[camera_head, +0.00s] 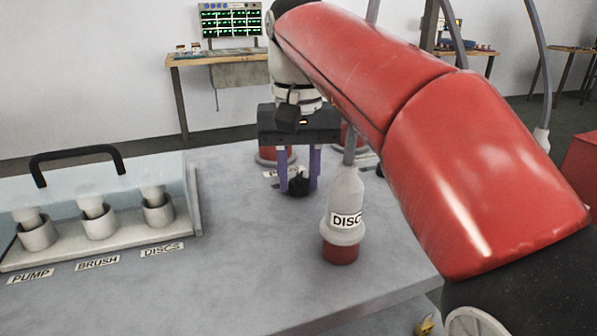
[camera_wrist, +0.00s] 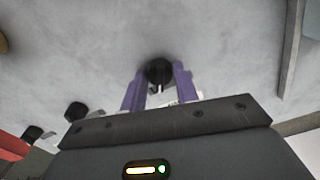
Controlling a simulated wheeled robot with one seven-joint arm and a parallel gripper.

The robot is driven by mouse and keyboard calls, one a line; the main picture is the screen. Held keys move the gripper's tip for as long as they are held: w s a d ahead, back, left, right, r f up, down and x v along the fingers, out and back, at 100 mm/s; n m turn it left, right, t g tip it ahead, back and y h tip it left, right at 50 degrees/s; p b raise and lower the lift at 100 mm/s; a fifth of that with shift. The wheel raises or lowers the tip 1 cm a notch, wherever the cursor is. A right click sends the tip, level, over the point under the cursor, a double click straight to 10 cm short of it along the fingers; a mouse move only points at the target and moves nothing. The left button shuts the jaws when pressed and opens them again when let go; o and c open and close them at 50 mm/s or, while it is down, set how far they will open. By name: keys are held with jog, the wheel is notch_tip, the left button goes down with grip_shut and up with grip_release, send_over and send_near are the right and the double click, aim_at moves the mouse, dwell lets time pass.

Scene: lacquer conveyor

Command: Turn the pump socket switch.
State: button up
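A black switch knob (camera_head: 299,184) stands on the grey table. My gripper (camera_head: 298,178) points down over it, with one purple finger on each side. In the wrist view the same knob (camera_wrist: 159,71) sits between the fingertips of my gripper (camera_wrist: 160,76), with a pale mark on it. The fingers are about a knob's width apart; whether they press on it is unclear. A label (camera_head: 271,175) beside it is mostly hidden, so I cannot read which socket it names. Two more black knobs, one nearer (camera_wrist: 76,112) and one farther (camera_wrist: 32,133), show in the wrist view.
A white plug marked DISCS (camera_head: 345,205) stands in a red-based socket at the table's front. Another red-based socket (camera_head: 268,157) is behind my gripper. A holder box (camera_head: 190,222) with a black handle and labels PUMP, BRUSH and DISCS is at left. Grey hoses hang at right.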

jog(key=c, duration=0.5)
jog(key=shift+r+n+p, duration=0.1)
jog(key=shift+n+p, duration=0.2)
jog(key=n+p, duration=0.2)
jog(key=shift+r+n, duration=0.1)
jog(key=shift+n, duration=0.2)
jog(key=n+p, duration=0.2)
jog(key=n, duration=0.2)
jog(key=shift+n, duration=0.3)
jog(key=shift+f+n, duration=0.2)
jog(key=shift+n, duration=1.9)
jog(key=o, duration=1)
